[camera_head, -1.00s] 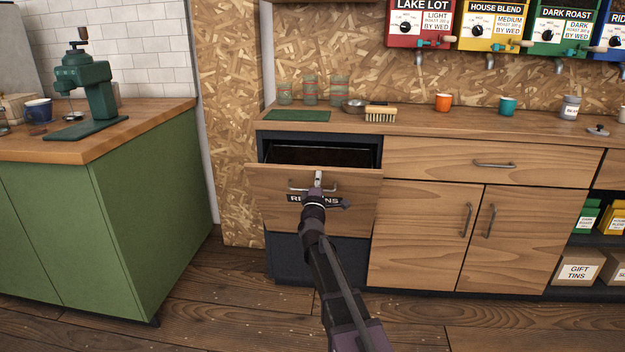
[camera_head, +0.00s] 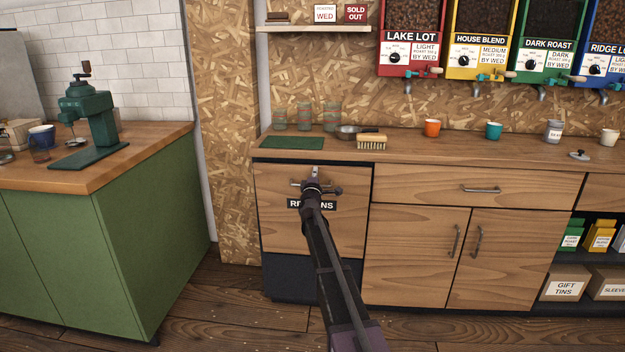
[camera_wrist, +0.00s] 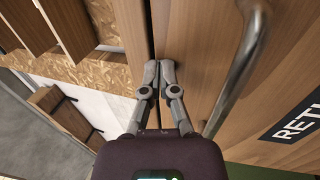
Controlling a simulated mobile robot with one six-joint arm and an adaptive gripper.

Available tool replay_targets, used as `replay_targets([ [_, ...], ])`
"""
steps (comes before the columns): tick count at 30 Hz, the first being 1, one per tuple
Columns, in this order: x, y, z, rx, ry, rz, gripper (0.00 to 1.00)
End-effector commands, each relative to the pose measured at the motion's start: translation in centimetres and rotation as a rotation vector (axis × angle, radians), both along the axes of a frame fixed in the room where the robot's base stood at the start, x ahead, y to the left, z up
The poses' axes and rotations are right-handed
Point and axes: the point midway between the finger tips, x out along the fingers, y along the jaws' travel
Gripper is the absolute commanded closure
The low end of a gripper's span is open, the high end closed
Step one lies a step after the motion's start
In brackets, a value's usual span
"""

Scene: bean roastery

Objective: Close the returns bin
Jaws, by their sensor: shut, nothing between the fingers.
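The returns bin (camera_head: 270,232) is a wooden front with a black "RETURNS" label, set under the left end of the counter. Its front now stands upright and looks flush with the cabinet, with no opening showing above it. My gripper (camera_head: 316,172) is at the top of the front, partly hiding the handle and label. In the wrist view, my gripper (camera_wrist: 158,68) has its fingers together and empty, their tips at the seam along the front's top edge. The bar handle (camera_wrist: 240,65) and part of the label (camera_wrist: 298,122) lie beside the fingers, clear of them.
The counter (camera_head: 420,153) above holds a brush (camera_head: 371,141), a green mat (camera_head: 293,143), glasses and cups. A drawer and double doors (camera_head: 415,245) adjoin on the right. A green cabinet (camera_head: 130,240) stands at left, with open floor between.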

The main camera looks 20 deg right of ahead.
Motion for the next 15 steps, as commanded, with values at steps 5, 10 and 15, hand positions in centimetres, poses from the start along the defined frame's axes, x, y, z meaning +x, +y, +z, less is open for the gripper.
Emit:
replay_targets([
  [5, 3.0, -1.5, 0.4, 0.002, 0.000, -0.002, 1.00],
  [10, 4.1, -2.1, 0.5, 0.000, 0.000, -0.002, 1.00],
  [15, 4.7, -2.5, 0.6, -0.001, -0.002, -0.004, 1.00],
])
